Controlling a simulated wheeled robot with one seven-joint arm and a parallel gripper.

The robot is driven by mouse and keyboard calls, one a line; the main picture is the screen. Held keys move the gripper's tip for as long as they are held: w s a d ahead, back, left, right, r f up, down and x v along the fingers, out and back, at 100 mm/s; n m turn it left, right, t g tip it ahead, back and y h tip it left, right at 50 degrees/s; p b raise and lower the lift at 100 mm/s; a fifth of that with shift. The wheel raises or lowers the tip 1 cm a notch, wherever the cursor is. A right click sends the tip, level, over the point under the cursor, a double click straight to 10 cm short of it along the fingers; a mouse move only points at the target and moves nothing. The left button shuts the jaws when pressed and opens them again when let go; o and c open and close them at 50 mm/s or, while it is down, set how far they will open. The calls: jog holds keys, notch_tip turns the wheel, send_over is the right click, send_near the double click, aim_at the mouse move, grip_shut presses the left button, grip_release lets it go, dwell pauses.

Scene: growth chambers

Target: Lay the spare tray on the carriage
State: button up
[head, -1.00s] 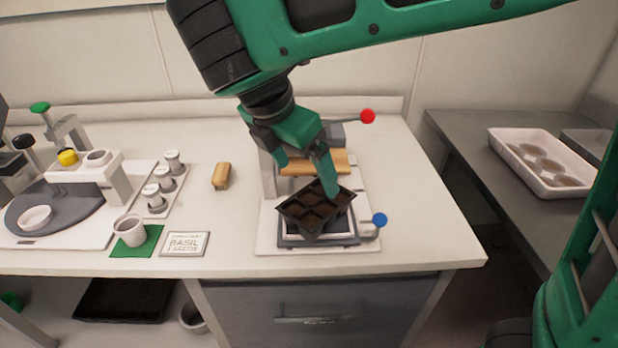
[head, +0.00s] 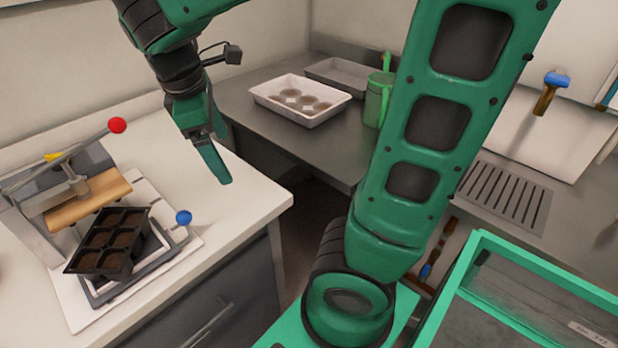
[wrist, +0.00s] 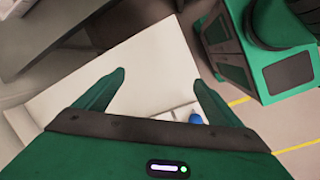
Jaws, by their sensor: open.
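The spare tray, a black cell tray with several soil-filled cells (head: 110,243), rests tilted on the carriage (head: 150,262), a grey frame on the white base of the press. It overhangs the frame's left side and sits askew rather than square in it. My gripper (head: 215,165) is open and empty, to the right of the tray and above the bench's right edge.
The press has a red-knobbed lever (head: 117,125), a wooden block (head: 88,198) and a blue knob (head: 183,217), also in the wrist view (wrist: 195,118). A white tray with round pots (head: 300,98) and a green can (head: 378,98) stand on the grey side counter. A gap separates the benches.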

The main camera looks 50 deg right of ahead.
jog(key=s+d+f+m+y, duration=0.1)
jog(key=s+d+f+m, duration=0.2)
jog(key=s+d+m, duration=0.2)
jog(key=s+d+f+m+y, duration=0.2)
jog(key=s+d+m, duration=0.4)
jog(key=s+m, duration=0.5)
jog(key=shift+s+d+f+m+g, duration=0.2)
jog(key=shift+s+f+m+g, duration=0.1)
jog(key=shift+f+m, duration=0.3)
